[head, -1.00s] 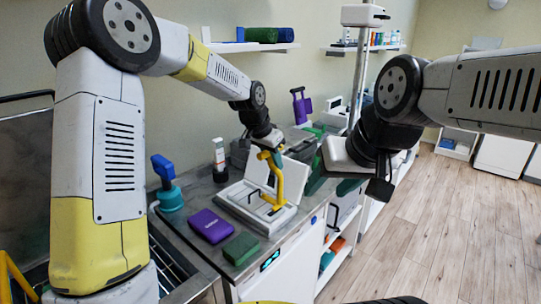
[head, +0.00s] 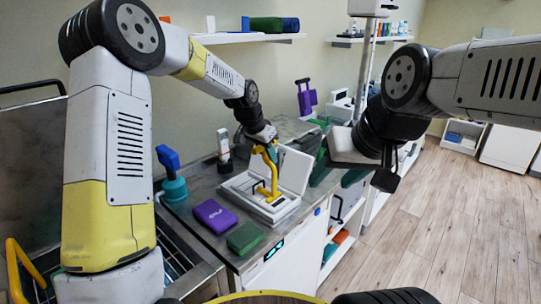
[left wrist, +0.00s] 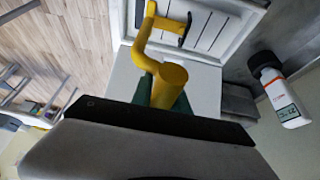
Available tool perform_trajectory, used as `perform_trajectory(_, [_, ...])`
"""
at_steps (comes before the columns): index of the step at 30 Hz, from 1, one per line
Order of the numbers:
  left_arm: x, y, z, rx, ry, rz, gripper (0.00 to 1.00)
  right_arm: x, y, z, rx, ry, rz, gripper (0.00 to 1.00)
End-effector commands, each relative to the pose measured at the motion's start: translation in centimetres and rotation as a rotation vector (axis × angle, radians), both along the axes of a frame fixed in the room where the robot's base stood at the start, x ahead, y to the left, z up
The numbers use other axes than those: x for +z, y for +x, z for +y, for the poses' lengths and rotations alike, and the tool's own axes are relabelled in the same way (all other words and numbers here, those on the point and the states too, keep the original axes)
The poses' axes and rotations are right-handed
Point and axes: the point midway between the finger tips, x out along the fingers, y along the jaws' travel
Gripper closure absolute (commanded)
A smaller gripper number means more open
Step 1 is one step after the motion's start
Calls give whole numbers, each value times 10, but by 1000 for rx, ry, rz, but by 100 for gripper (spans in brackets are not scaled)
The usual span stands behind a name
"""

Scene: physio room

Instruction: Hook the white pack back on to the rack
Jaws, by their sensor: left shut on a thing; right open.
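My left gripper (head: 266,142) is shut on a yellow cranked tool (head: 271,174), above an open white case (head: 283,208) on the worktop. In the left wrist view its green fingers (left wrist: 162,98) are around the thick yellow cylinder (left wrist: 172,76). The tool's bent end lies over the slatted tray (left wrist: 215,25), close to a small black handle (left wrist: 186,30); I cannot tell whether they touch. A white panel (head: 294,168) stands upright at the case's back. I cannot tell which white part is the pack or the rack. My right gripper (head: 387,178) is open and empty, clear of the worktop.
A purple block (head: 214,215) and a green block (head: 245,238) lie at the worktop's front. A teal pump bottle with a blue top (head: 170,172) and a white-and-dark device (head: 224,150) stand left of the case. Wall shelves (head: 250,38) hang behind. Floor at right is clear.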

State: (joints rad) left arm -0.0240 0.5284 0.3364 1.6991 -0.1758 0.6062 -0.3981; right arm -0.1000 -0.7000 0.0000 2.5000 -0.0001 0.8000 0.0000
Motion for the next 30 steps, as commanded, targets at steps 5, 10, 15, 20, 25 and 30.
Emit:
perform_trajectory(5, [0,9,9,1,-1,0,100,0,0,0,0,0,0,49])
perform_trajectory(10, [0,16,16,0,-1,-1,100,0,0,0,0,0,0,49])
perform_trajectory(15, [0,21,20,0,0,0,100,0,0,0,0,0,0,49])
perform_trajectory(20, [0,22,22,-1,0,0,100,0,0,0,0,0,0,49])
perform_trajectory(25, [0,22,22,-1,0,0,100,0,0,0,0,0,0,49])
perform_trajectory(30, [0,22,22,-1,0,0,100,0,0,0,0,0,0,49])
